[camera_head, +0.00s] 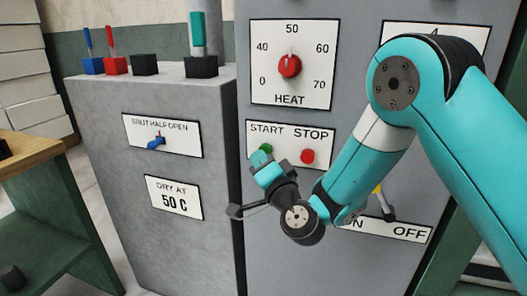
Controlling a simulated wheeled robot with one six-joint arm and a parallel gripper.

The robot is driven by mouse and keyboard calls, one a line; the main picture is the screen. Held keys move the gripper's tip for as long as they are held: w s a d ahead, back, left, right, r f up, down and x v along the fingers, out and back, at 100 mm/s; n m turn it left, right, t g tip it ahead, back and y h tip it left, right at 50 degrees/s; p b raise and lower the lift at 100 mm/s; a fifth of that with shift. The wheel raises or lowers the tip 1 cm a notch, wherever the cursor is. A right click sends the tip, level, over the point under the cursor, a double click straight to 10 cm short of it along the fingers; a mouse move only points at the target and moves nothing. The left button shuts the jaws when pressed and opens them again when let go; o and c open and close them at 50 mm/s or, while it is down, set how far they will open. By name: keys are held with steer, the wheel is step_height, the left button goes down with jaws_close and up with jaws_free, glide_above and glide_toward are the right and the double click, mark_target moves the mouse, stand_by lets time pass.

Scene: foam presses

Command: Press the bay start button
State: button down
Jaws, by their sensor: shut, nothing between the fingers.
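The START/STOP plate (289,131) is on the front of the grey press cabinet. The green start button (265,148) shows under the word START, and its lower part is partly covered by the end of my arm. The red stop button (308,156) is clear to its right. My gripper (262,163) is at the lower edge of the green button, shut and empty. Its fingertips are small and hard to make out, and I cannot tell whether they touch the button.
Above is the red HEAT knob (290,66). An ON/OFF switch plate (408,231) with a yellow-tipped lever is lower right, partly behind my arm. A green bench (45,200) is far left.

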steer(key=shift+w+d, duration=0.2)
steer(key=shift+w, duration=0.3)
stand_by(0.9)
steer(key=shift+s, duration=0.1)
steer(key=shift+s+a, duration=0.35)
steer(key=shift+s, duration=0.45)
steer(key=shift+s, duration=0.1)
steer(key=s, duration=0.1)
steer(key=s+a, duration=0.1)
steer(key=s, duration=0.2)
steer(key=shift+s+a+b, duration=0.25)
steer(key=shift+a+b, duration=0.05)
steer(key=shift+a, duration=0.05)
